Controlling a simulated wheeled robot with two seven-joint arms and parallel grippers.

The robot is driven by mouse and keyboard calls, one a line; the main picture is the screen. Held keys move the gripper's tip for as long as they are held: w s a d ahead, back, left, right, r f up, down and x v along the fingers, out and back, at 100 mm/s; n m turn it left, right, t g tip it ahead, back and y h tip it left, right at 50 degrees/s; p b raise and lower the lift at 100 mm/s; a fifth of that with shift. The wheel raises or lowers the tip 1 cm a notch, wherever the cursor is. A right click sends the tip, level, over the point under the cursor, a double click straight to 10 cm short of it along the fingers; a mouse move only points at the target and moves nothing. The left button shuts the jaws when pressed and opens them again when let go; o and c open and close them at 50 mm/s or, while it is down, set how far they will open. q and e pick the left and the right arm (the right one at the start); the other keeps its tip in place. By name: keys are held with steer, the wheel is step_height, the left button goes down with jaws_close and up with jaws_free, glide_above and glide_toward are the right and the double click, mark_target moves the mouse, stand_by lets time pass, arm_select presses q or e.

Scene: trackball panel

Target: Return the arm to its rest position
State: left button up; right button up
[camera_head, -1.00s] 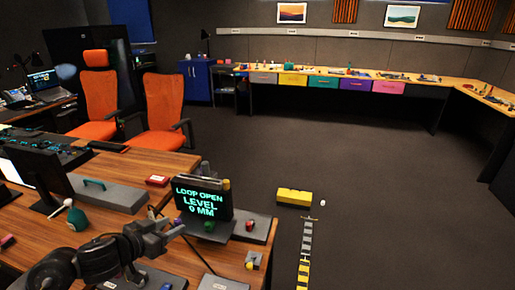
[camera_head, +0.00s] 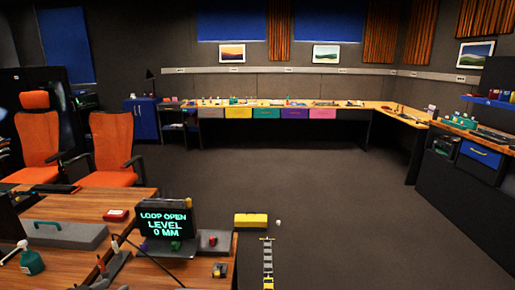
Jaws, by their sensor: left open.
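My left gripper (camera_head: 116,262) shows only in part at the bottom edge, over the wooden desk (camera_head: 75,262), left of the screen's foot. It is open, and I see nothing between its fingers. Most of my left arm is outside the picture. The screen (camera_head: 166,221) stands upright on the desk and reads "LOOP OPEN LEVEL 0 MM". A grey panel (camera_head: 218,249) with a small red ball (camera_head: 212,240) lies to its right. My right gripper is not in view.
A yellow block (camera_head: 251,220) is on the floor. The open floor (camera_head: 340,200) to the right is clear.

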arm_select(q)
steer(key=s+d+f+n+g+y, duration=0.1)
steer(key=s+d+f+g+y, duration=0.3)
steer(key=s+f, duration=0.75)
steer(key=s+d+f+g+h, duration=0.2)
steer(key=s+d+f+g, duration=0.4)
steer(key=s+d+f, duration=0.4)
steer(key=s+f+m+g, duration=0.1)
steer(key=s+f, duration=0.2)
steer(key=f, duration=2.3)
steer(key=s+a+f+g, duration=0.1)
steer(key=s+a+f, duration=0.2)
steer(key=s+f, duration=1.1)
steer(key=shift+s+a, duration=0.4)
steer(key=shift+s, duration=0.65)
